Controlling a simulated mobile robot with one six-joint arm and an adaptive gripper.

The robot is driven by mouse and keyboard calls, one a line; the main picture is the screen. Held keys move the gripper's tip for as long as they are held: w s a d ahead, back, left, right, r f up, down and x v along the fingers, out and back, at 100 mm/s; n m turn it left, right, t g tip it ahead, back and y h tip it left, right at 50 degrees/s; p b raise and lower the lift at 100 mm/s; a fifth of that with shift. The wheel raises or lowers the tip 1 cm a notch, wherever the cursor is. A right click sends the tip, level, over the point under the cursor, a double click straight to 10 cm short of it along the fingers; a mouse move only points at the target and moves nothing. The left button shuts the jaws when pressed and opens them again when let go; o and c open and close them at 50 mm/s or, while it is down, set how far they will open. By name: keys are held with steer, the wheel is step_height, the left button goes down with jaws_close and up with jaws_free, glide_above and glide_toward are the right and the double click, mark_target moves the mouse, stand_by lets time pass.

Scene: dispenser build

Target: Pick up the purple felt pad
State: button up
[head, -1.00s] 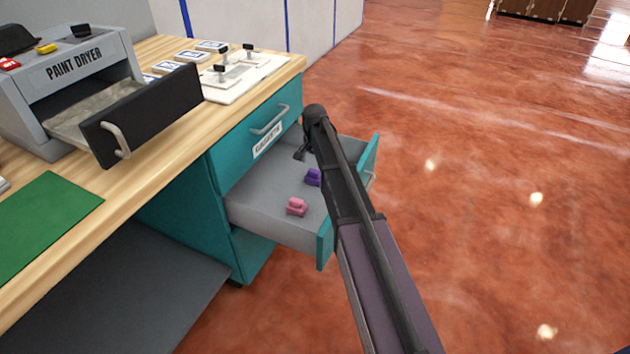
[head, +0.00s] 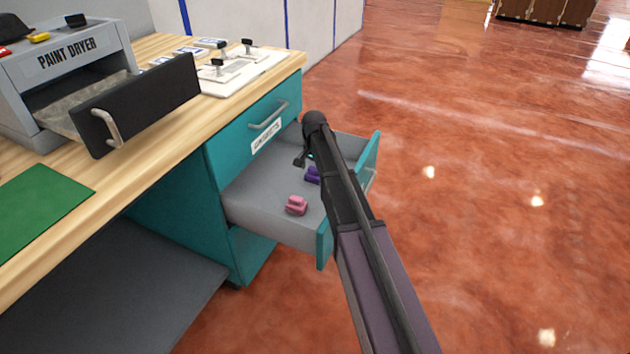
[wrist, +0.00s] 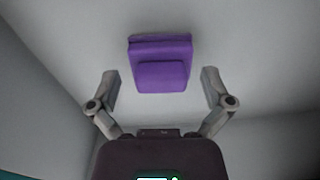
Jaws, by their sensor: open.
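The purple felt pad (head: 312,175) lies on the floor of the open drawer (head: 262,213), partly hidden behind my arm in the head view. In the wrist view the purple felt pad (wrist: 161,62) shows whole, as a block with a smaller raised part. My gripper (wrist: 161,88) is open, with one finger to the left and one to the right of the pad, apart from it. The fingertips point toward the pad and nothing is between them in contact. In the head view, my gripper (head: 301,160) is down at the drawer and mostly hidden by my wrist.
A pink pad (head: 297,205) lies in the drawer near the purple one. The drawer walls stand around them. Above is a closed labelled drawer (head: 262,128). On the wooden counter (head: 165,130) are a paint dryer (head: 70,60) with its tray pulled out, and a green mat (head: 40,205).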

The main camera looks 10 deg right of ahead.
steer(key=shift+f+b, duration=0.4)
steer(key=shift+f, duration=0.35)
steer(key=c, duration=0.9)
